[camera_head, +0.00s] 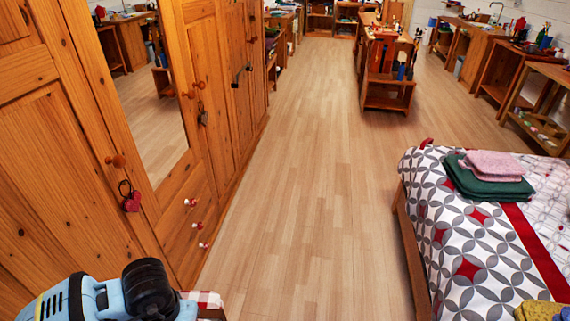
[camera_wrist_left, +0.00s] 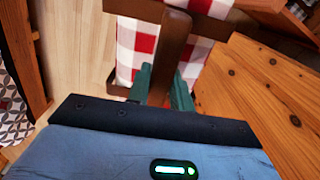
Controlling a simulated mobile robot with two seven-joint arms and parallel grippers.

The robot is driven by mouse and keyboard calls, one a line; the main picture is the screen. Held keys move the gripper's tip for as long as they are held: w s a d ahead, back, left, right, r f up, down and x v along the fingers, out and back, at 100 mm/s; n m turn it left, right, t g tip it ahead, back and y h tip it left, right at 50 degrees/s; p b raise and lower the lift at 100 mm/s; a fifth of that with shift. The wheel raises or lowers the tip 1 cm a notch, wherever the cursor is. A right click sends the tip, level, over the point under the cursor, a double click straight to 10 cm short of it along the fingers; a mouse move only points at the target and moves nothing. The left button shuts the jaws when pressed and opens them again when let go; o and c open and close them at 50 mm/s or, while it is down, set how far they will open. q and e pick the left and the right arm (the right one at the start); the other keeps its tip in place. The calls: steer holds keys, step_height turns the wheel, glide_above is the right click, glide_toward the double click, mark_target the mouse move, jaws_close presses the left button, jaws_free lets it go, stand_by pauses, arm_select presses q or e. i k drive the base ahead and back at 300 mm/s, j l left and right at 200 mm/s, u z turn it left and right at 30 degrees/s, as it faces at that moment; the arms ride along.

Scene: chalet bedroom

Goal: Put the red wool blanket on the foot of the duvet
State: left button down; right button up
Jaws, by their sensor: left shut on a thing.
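In the left wrist view, my left gripper (camera_wrist_left: 163,75) has its green fingers on either side of a dark brown wooden slat (camera_wrist_left: 174,42) and is shut on it. The slat looks like part of a chair; a red-and-white checked cloth or cushion (camera_wrist_left: 137,50) lies behind it. In the head view, the patterned duvet (camera_head: 470,265) covers the bed at the right, with a red band (camera_head: 532,245) across it. I cannot tell whether this band is a blanket or the duvet's print. No red wool blanket is clearly identifiable. My right gripper is out of view.
A folded green cloth (camera_head: 478,185) and a pink one (camera_head: 492,164) lie stacked on the bed. A pine wardrobe (camera_head: 60,150) lines the left, with a heart tag (camera_head: 130,200) on a knob. Clear floor (camera_head: 300,200) runs between wardrobe and bed. A wooden cart (camera_head: 387,96) stands farther back.

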mark_target(514, 247)
steer(key=z, duration=3.35)
steer(key=i+j, duration=0.1)
steer(key=j, duration=0.35)
steer(key=i+j, duration=0.1)
steer(key=j, duration=0.3)
steer(key=i+j, duration=0.1)
steer(key=j, duration=0.35)
steer(key=i+j, duration=0.1)
steer(key=j, duration=0.75)
steer(key=i, duration=0.1)
